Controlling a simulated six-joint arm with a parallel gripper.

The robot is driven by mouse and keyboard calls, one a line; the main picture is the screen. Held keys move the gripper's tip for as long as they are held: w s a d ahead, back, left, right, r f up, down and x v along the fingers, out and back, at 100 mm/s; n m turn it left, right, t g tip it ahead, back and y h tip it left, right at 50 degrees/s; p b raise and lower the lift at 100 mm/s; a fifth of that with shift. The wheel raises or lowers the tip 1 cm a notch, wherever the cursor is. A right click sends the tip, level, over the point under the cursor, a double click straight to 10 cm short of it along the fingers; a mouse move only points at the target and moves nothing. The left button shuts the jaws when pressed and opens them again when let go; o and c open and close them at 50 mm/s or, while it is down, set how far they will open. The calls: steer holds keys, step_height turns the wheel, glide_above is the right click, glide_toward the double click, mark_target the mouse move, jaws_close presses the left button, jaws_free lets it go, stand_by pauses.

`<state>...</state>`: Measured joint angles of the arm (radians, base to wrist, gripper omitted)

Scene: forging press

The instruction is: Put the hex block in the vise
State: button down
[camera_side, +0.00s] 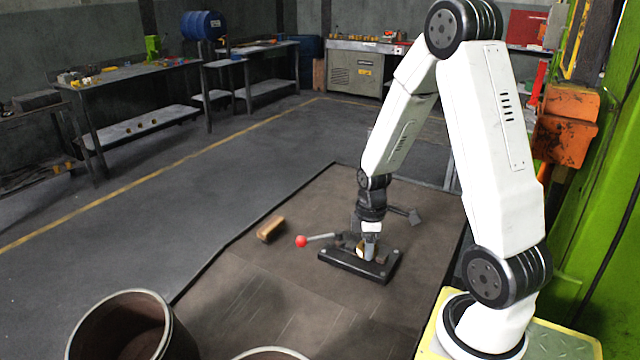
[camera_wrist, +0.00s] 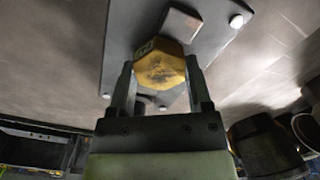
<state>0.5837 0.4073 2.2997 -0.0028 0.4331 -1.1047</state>
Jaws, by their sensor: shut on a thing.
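The hex block (camera_wrist: 158,66) is yellow with a dark worn face and sits between my gripper's two fingers (camera_wrist: 159,80) in the wrist view. My gripper is shut on it. In the side view my gripper (camera_side: 370,246) points down over the vise, and only a small pale bit of the block (camera_side: 360,250) shows. The vise (camera_side: 375,271) has a dark base plate with bolts and a lever ending in a red ball (camera_side: 301,241). In the wrist view its plate (camera_wrist: 215,18) lies behind the block, near a raised jaw (camera_wrist: 182,24). I cannot tell whether the block touches the vise.
A wooden brush (camera_side: 271,229) lies left of the vise on the dark mat. A hammer-like tool (camera_side: 412,214) lies behind my gripper. A round bucket (camera_side: 165,335) stands at the front left, with another rim beside it. The mat in front of the vise is clear.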

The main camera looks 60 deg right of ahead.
steer(key=shift+f, duration=0.15)
stand_by(0.7)
jaws_free()
steer(key=shift+r, duration=2.5)
steer(key=shift+r, duration=1.5)
